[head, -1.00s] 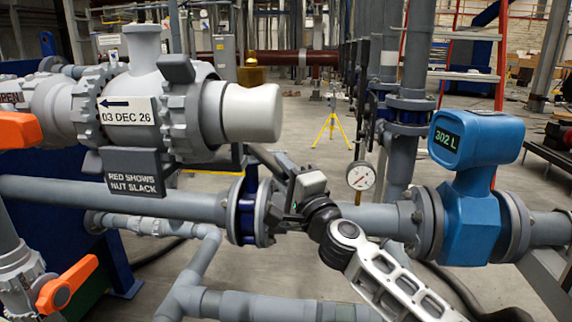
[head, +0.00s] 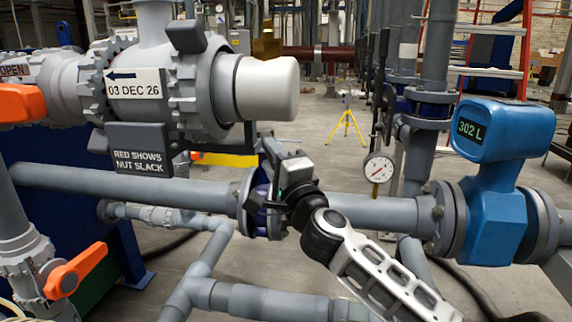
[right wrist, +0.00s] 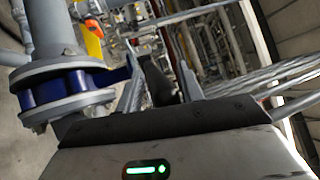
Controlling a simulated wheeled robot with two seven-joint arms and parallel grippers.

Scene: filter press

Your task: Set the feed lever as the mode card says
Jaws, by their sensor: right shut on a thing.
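My right gripper (head: 271,150) reaches to the blue valve (head: 260,204) between two grey flanges on the horizontal pipe. Its fingers are shut on a dark lever, mostly hidden by the gripper in the head view. In the right wrist view, the two fingers (right wrist: 160,88) stand either side of a dark piece (right wrist: 157,78), and the blue valve body (right wrist: 70,88) is at left between its flanges. I take this dark piece for the feed lever; its exact angle is unclear. No mode card can be made out. My left gripper is not in view.
A blue meter (head: 497,180) reading 302 L sits right on the same pipe. A round gauge (head: 379,168) stands behind. A large grey fitting (head: 180,85) with signs hangs upper left. Orange handles (head: 75,270) are at left. A yellow tripod (head: 346,125) stands on open floor behind.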

